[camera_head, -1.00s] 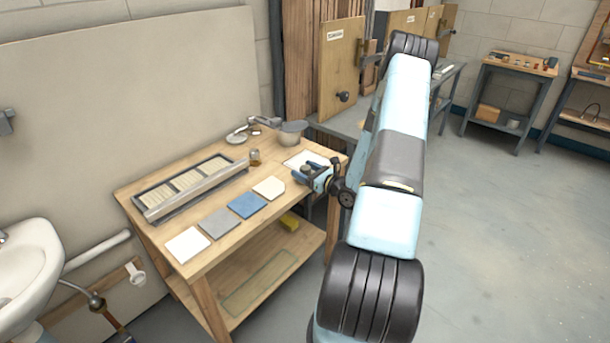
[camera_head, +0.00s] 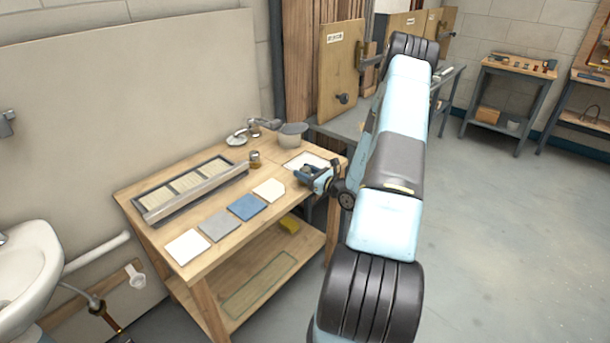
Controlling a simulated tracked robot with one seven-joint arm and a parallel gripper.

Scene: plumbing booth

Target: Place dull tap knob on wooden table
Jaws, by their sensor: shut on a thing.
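The wooden table (camera_head: 262,218) stands at the left against the pale board wall. My gripper (camera_head: 303,171) is over its right front end, beside a white sheet (camera_head: 296,160) with a dark outline. It is shut on a small dark thing (camera_head: 308,169), which I take to be the dull tap knob. The jaws hide most of it, and I cannot tell whether it touches the table top.
On the table are a slatted tray (camera_head: 185,192), several square tiles (camera_head: 246,207), a small amber jar (camera_head: 255,160), a chrome tap (camera_head: 258,127) and a grey bowl (camera_head: 292,136). A white sink (camera_head: 30,265) stands at left. Open floor lies right.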

